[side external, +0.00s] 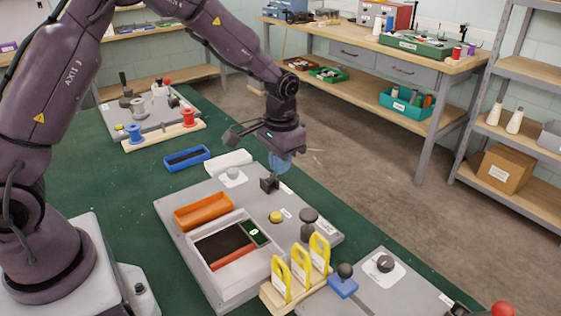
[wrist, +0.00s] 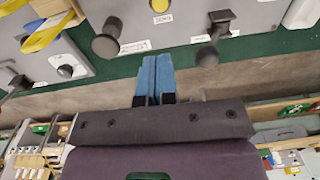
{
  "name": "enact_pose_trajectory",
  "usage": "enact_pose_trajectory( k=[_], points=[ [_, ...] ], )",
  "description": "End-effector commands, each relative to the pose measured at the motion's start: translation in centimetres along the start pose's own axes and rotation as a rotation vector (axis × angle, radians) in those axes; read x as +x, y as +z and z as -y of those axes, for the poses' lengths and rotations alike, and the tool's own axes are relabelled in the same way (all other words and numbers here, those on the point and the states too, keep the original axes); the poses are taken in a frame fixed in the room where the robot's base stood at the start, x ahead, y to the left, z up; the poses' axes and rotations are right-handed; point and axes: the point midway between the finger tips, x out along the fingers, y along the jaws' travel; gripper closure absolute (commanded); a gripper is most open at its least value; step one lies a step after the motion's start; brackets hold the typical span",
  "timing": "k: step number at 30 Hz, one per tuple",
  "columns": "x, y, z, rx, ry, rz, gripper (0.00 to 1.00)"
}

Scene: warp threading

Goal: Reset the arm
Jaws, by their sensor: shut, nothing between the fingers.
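My gripper (side external: 279,163) hangs from the end of my arm, above the far edge of the grey panel (side external: 185,252), near a small black block (side external: 269,183). Its blue fingers are together and empty. In the wrist view the two blue fingers (wrist: 153,78) lie side by side with nothing between them. The floor and the edge of the green table show behind them. Whether the fingertips touch anything is not clear, but they look apart from the panel.
The panel carries an orange tray (side external: 203,211), a yellow button (side external: 276,217) and a black knob (side external: 309,217). Yellow threaders (side external: 319,255) stand upright in a wooden rack at the front. A blue tray (side external: 187,158) and spools (side external: 188,117) lie farther back. Green table (side external: 130,185) is bare at left.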

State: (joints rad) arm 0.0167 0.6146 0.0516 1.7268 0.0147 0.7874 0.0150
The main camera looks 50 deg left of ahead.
Motion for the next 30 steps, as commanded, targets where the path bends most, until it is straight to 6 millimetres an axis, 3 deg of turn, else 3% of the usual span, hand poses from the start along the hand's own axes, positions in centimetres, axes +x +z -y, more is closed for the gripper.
enact_pose_trajectory(
  k=[14,19,23,30],
  points=[
    [0.0,0.0,0.0,-0.001,0.000,0.000,1.00],
    [0.6,2.4,-0.2,-0.003,0.005,0.064,1.00],
    [-2.5,5.2,-0.4,-0.006,0.015,0.058,1.00],
    [-9.6,11.3,-0.7,-0.010,0.033,-0.038,1.00]
  ],
)
